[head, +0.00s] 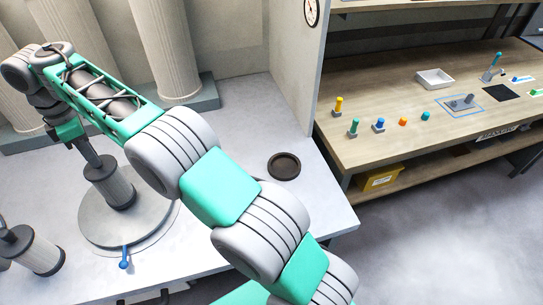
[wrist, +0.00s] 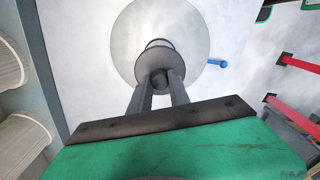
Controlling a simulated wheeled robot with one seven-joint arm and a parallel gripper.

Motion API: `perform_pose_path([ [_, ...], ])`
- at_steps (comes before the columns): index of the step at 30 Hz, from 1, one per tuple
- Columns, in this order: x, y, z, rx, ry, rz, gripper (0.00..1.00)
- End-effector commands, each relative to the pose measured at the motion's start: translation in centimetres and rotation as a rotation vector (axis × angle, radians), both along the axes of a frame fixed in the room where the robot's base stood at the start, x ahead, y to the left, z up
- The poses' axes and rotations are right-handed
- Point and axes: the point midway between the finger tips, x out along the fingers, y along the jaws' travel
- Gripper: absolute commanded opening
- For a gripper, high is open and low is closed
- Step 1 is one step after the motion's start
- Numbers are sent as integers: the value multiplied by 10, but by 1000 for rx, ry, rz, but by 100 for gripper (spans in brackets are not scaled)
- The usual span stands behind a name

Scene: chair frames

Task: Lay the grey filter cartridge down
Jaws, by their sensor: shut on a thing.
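The grey filter cartridge (head: 110,187) is a ribbed cylinder with dark end caps and stands upright over a round grey disc (head: 90,228) on the white worktop. I cannot tell whether it touches the disc. My gripper (head: 94,163) is above it, shut on its narrow top end. In the wrist view the two fingers of my gripper (wrist: 158,84) reach to the cartridge (wrist: 156,57), whose lower part is hidden by its top. The pale disc (wrist: 195,25) lies behind it.
A similar cartridge (head: 38,252) stands at the left. A blue-ended lever (head: 124,262) sticks out by the disc's front edge. A dark round dish (head: 284,166) lies to the right on the worktop. White columns (head: 165,50) stand behind. A wooden bench (head: 390,140) holds small coloured parts.

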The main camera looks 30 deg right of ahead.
Motion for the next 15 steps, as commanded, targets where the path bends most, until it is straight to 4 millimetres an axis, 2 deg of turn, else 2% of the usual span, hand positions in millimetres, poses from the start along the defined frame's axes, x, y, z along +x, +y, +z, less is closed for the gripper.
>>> perform_pose_path([
  [15,0,0,-13,0,-1,0,0],
])
